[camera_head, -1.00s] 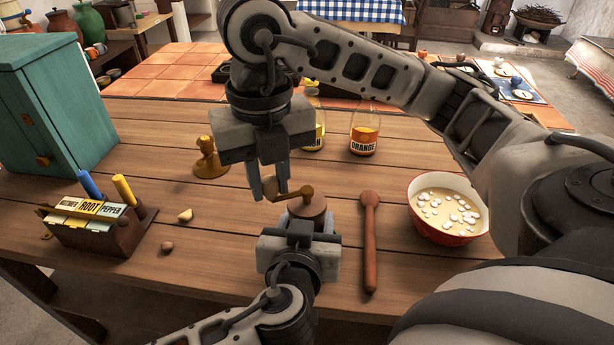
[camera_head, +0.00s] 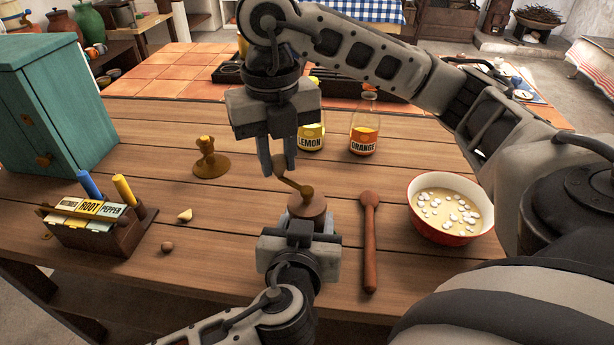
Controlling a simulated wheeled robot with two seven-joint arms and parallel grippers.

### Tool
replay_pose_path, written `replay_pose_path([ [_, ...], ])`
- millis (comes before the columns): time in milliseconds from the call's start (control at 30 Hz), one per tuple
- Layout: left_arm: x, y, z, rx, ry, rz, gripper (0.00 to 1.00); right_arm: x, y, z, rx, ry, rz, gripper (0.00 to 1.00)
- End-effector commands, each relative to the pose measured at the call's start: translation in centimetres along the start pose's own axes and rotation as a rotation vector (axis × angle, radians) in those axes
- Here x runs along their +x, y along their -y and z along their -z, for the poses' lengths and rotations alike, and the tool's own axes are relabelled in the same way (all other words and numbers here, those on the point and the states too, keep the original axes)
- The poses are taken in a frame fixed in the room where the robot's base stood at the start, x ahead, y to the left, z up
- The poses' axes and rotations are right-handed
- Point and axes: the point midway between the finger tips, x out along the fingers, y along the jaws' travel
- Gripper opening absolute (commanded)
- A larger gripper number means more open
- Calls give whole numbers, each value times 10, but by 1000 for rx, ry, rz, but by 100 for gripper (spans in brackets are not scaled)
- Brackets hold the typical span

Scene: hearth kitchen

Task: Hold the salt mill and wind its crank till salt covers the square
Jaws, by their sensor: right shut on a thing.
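The salt mill (camera_head: 308,206) is a brown wooden body with a brass crank (camera_head: 292,184) on top. It stands in the middle of the table, partly hidden behind my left gripper (camera_head: 299,228). My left gripper reaches the mill from the near side; its fingertips are hidden, so its grip cannot be seen. My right gripper (camera_head: 280,168) comes down from above and is shut on the knob at the crank's end, to the upper left of the mill. The salt square is not visible to me.
A wooden pestle (camera_head: 370,240) lies right of the mill, then a red bowl (camera_head: 412,215). Lemon (camera_head: 311,140) and orange (camera_head: 363,135) bottles stand behind. A brass stand (camera_head: 207,160) and a card box (camera_head: 120,238) are left. A green cabinet (camera_head: 60,120) stands far left.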

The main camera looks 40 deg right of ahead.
Motion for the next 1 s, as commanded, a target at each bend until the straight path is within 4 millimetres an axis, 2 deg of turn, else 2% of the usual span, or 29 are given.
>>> replay_pose_path([
  [33,1,3,-6,-3,13,8,23,1,2,0,1,-3,4,9],
  [367,1,4,-6,-2,12,9,23,1,4,0,1,-3,3,9],
  [700,2,5,-6,-2,13,12,23,2,30,-5,-2,-7,4,9],
  [1000,2,5,-6,1,12,13,23,1,31,-6,-3,-6,2,9],
])
